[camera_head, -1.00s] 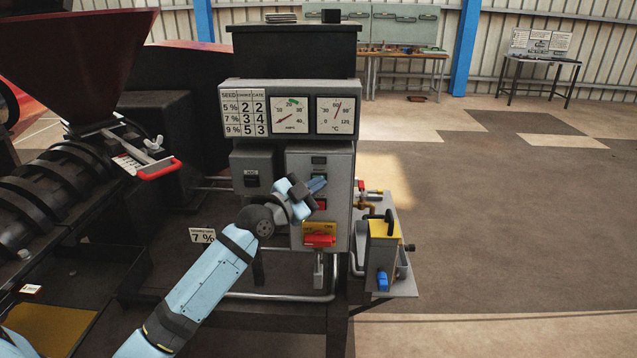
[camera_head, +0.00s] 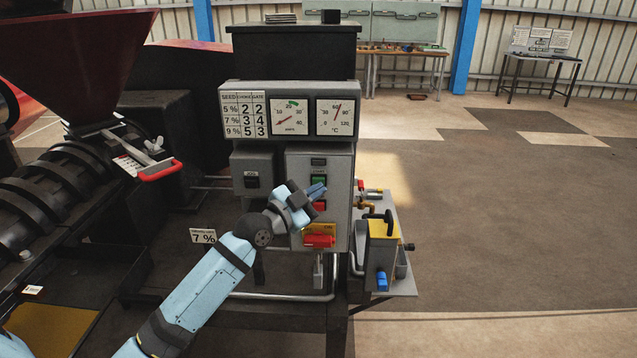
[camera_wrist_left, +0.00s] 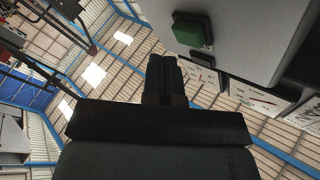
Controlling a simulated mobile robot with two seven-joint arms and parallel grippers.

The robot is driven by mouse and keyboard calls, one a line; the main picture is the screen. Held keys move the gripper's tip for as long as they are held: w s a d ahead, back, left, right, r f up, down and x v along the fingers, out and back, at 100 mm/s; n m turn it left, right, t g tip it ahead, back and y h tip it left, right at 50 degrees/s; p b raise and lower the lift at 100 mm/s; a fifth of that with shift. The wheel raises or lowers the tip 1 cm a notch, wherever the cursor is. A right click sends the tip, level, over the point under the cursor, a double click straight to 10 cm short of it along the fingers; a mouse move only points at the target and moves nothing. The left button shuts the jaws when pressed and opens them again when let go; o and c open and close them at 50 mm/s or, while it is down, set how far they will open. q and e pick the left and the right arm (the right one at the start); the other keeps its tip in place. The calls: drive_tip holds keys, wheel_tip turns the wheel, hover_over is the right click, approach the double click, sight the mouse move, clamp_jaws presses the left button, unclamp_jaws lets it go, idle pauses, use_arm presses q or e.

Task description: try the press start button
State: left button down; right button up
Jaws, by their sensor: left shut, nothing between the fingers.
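The green start button (camera_head: 319,180) sits on the front of the grey control box (camera_head: 336,167), above a red button (camera_head: 319,205). In the left wrist view the green button (camera_wrist_left: 192,30) shows raised from the panel, up and right of my fingers. My left gripper (camera_head: 318,190) is shut and empty, its tips just below the green button in the head view. In the left wrist view the gripper (camera_wrist_left: 163,66) shows a visible gap between its fingertips and the button. My right gripper is not in view.
Above the box are the amps gauge (camera_head: 290,117) and the temperature gauge (camera_head: 335,117). A red handle on a yellow plate (camera_head: 319,238) is below the buttons. A yellow-topped grey unit (camera_head: 382,246) stands right of the box. The press barrel (camera_head: 60,185) and hopper (camera_head: 75,60) are at left.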

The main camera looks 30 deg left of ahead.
use_arm(q)
drive_tip(key=s, duration=0.1)
drive_tip(key=s+d+p, duration=0.1)
drive_tip(key=s+d, duration=0.1)
drive_tip(key=s, duration=0.1)
drive_tip(key=shift+d+p, duration=0.25)
drive_tip(key=shift+p, duration=0.15)
idle(0.4)
drive_tip(key=s+d+f+n+g+y+p, duration=0.15)
drive_tip(key=s+d+f, duration=0.25)
drive_tip(key=f, duration=0.5)
drive_tip(key=s+d+f+n+g+h, duration=0.1)
drive_tip(key=s+d+f+n+g, duration=0.15)
drive_tip(key=s+f, duration=0.4)
drive_tip(key=s+d+f+n+g+p, duration=0.1)
drive_tip(key=s+d+f+g, duration=0.1)
drive_tip(key=s+d+f, duration=0.2)
drive_tip(key=s+d+f+n+g+y, duration=0.1)
drive_tip(key=s+d+f, duration=0.4)
drive_tip(key=s+f, duration=0.5)
drive_tip(key=shift+s+d+f+n+g+p, duration=0.3)
drive_tip(key=shift+f+n+g+p, duration=0.1)
drive_tip(key=shift+n+g, duration=0.15)
